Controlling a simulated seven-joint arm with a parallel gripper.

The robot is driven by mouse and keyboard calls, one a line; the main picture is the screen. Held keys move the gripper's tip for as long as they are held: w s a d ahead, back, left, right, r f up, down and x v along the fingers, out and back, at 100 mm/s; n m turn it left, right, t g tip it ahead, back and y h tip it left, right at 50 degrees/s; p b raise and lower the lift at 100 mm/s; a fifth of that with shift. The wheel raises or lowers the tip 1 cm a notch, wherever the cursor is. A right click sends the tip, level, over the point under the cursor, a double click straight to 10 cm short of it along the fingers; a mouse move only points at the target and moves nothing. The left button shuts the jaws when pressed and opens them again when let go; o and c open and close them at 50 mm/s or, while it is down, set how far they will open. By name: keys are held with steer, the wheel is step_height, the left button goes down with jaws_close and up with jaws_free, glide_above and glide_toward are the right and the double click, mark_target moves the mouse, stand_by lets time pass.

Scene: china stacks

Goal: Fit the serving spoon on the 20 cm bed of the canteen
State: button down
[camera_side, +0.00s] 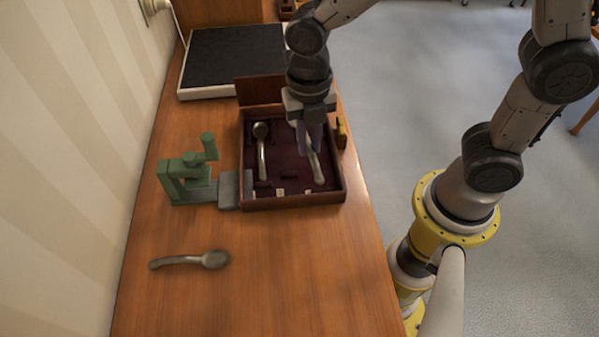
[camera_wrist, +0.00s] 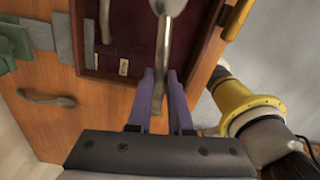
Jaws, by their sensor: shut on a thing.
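The canteen is an open wooden box (camera_side: 342,190) with a dark red lining, and it also shows in the wrist view (camera_wrist: 205,62). My gripper (camera_side: 310,146) is over its right half. In the wrist view my gripper (camera_wrist: 161,82) is shut on the handle of a metal spoon (camera_wrist: 164,45), whose bowl points away from me. The spoon's handle end (camera_side: 317,172) shows below the fingers; whether it touches the lining I cannot tell. Another spoon (camera_side: 262,152) lies in the left half. Small pale labels (camera_side: 280,192) lie near the front wall; their writing is unreadable.
A third spoon (camera_side: 190,261) lies on the wooden table front left. A green fixture (camera_side: 185,178) with grey blocks (camera_side: 228,190) stands left of the canteen. A black-topped tray (camera_side: 230,58) is behind. A small yellowish piece (camera_side: 341,132) stands at the right wall. The table front is mostly clear.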

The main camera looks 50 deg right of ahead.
mark_target(294, 150)
steer(key=shift+m, duration=0.9)
steer(key=d, duration=0.1)
steer(key=w+d, duration=0.1)
steer(key=d, duration=0.2)
steer(key=shift+w+d+r, duration=0.3)
steer(key=shift+r, duration=0.1)
steer(key=shift+f, duration=0.1)
steer(key=shift+f, duration=2.85)
steer(key=shift+f, duration=1)
steer(key=c, duration=0.8)
jaws_free()
steer(key=shift+o, duration=0.2)
